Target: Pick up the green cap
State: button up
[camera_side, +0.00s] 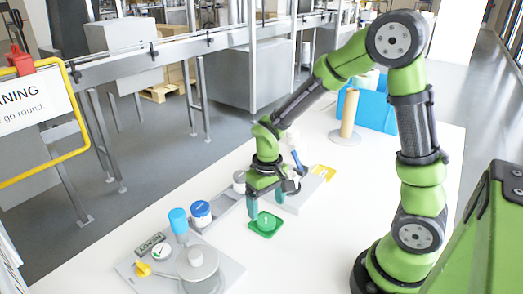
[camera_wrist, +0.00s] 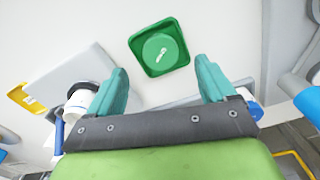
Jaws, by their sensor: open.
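The green cap (camera_wrist: 160,54) is round with a white mark on top. It lies in a square dark green tray (camera_wrist: 135,43) on the white table; the cap (camera_side: 266,221) and tray (camera_side: 275,233) also show in the side view. My gripper (camera_wrist: 163,78) has two teal fingers, spread apart and empty. In the wrist view the cap lies beyond the fingertips, roughly centred between them. In the side view my gripper (camera_side: 266,207) points down just above and behind the tray. I cannot tell the exact height gap.
A grey rail with white jars, one with a blue band (camera_side: 201,213), stands left of the tray. A grey station with a gauge and a blue-topped bottle (camera_side: 178,220) is at front left. A tan cylinder (camera_side: 347,115) and blue bin (camera_side: 375,108) stand behind. Table right of the tray is clear.

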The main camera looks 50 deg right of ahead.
aim_at(266, 220)
jog(key=shift+w+f, duration=0.1)
jog(key=shift+f, duration=2.45)
